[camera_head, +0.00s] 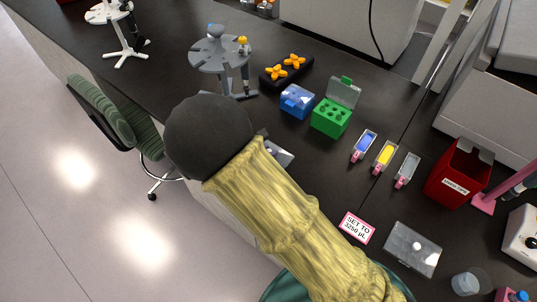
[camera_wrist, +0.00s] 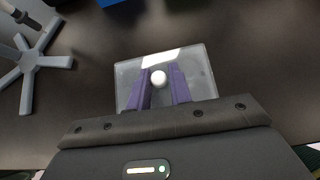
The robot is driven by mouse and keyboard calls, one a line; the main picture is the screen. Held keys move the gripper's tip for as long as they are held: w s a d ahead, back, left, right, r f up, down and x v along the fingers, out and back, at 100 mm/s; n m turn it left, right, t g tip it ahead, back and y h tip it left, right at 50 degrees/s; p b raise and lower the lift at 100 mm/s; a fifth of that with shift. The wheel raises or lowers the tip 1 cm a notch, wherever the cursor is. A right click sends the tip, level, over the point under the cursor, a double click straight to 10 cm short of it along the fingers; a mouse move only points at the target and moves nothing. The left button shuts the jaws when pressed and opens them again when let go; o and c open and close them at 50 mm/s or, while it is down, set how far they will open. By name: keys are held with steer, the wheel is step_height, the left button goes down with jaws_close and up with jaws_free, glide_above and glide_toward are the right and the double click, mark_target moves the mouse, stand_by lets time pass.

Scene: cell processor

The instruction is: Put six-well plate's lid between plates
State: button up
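My gripper (camera_wrist: 159,77) has two purple fingers, spread apart and pointing down at a clear, flat rectangular plate with a lid (camera_wrist: 204,84). The lid's round white knob (camera_wrist: 158,78) shows between the fingertips, with small gaps on both sides. I cannot tell how high the fingertips are above the lid. In the head view, my dark wrist and yellow-sleeved arm cover most of this plate; only its right part (camera_head: 284,157) shows.
A pink-edged sign (camera_head: 357,228) lies left of the second plate. Behind stand a green box (camera_head: 331,119), a blue box (camera_head: 297,101), several small trays (camera_head: 385,156) and a red bin (camera_head: 457,176). A grey round stand (camera_head: 220,57) is at the back left. Dark bench around the near plate is clear.

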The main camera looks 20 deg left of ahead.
steer(key=shift+s+f, duration=0.2)
steer(key=shift+f, duration=0.2)
jaws_close()
steer(key=shift+w+r, duration=0.1)
steer(key=shift+r, duration=0.25)
steer(key=shift+a, duration=0.15)
steer(key=shift+r, duration=0.2)
steer(key=shift+r+p, duration=1.15)
steer(key=shift+r, duration=0.1)
steer(key=shift+w, duration=0.1)
steer(key=shift+f, duration=0.1)
